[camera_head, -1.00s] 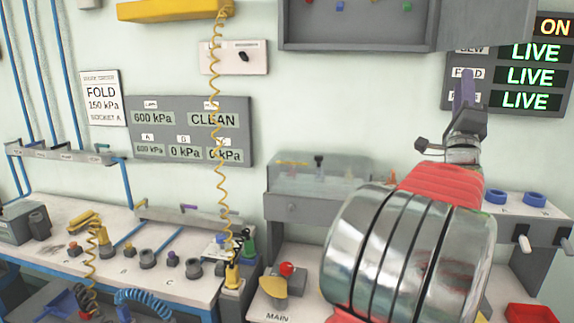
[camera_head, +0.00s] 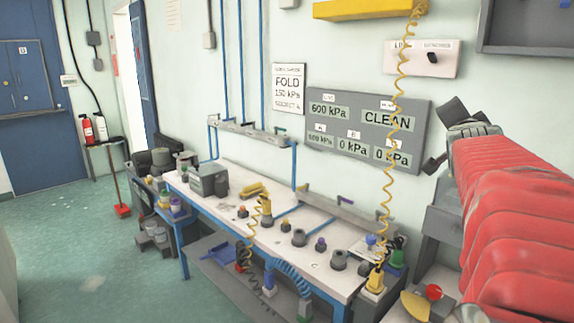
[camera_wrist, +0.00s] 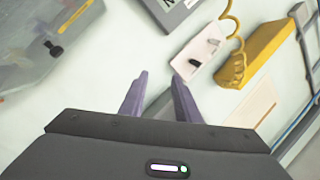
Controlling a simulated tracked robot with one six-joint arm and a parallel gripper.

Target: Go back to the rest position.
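My gripper shows in the wrist view (camera_wrist: 158,98) as two purple fingers standing apart with nothing between them. Beyond the fingers are the pale wall and a white switch plate (camera_wrist: 205,45). In the head view my red-sleeved arm comes in from the right and rises toward the wall.
A workbench (camera_head: 205,181) with fittings and coiled hoses runs along the wall. A grey pressure panel (camera_head: 420,112) and a yellow box (camera_head: 360,9) hang above. A blue door (camera_head: 40,150) and fire extinguisher (camera_head: 87,130) stand at far left. Green floor (camera_head: 80,260) at left is clear.

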